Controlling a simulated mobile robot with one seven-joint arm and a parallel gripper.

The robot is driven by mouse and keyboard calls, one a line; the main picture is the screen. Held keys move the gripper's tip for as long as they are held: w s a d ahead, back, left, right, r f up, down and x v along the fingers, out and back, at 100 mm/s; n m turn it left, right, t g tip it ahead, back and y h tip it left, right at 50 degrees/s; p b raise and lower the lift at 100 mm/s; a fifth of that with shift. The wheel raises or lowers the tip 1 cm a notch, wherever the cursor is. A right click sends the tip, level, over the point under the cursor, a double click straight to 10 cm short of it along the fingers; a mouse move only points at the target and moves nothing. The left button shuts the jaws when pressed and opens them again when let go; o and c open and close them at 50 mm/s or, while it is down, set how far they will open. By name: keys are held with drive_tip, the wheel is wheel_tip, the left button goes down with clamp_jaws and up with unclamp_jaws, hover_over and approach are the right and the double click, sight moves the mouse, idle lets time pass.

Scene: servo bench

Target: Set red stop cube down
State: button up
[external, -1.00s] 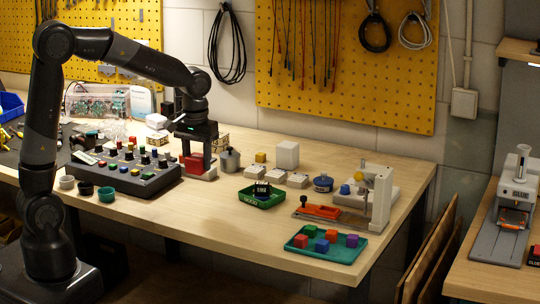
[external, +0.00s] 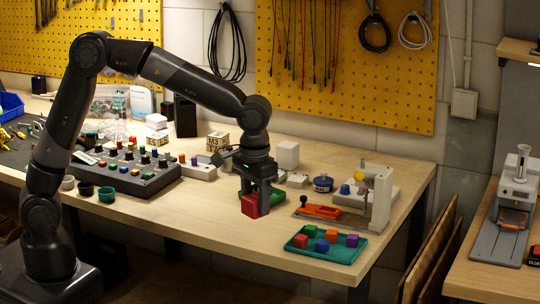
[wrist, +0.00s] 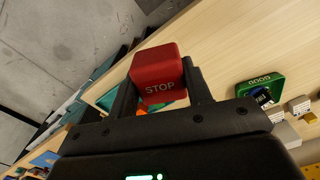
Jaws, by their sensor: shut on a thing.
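The red stop cube (external: 251,206) is between the fingers of my gripper (external: 257,196), which is shut on it. In the external view it hangs low in front of the green tray (external: 277,194), over the front part of the bench; I cannot tell how far above the wood it is. In the wrist view the cube (wrist: 158,75) shows the word STOP between the two dark fingers (wrist: 160,90). The green tray (wrist: 270,82), marked GOOD, lies to its right there with dark parts in it.
A teal tray (external: 318,252) with several coloured cubes lies at the bench's front right. A white press (external: 381,195) with an orange plate (external: 318,211) stands behind it. A button console (external: 130,177) is to the left. Bare wood (external: 200,215) lies between console and gripper.

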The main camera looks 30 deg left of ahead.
hover_over(267, 232)
wheel_tip(267, 232, down, 5)
drive_tip(key=shift+d+f, duration=0.1)
drive_tip(key=shift+f, duration=2.05)
drive_tip(key=shift+f, duration=0.1)
drive_tip(key=o, duration=1)
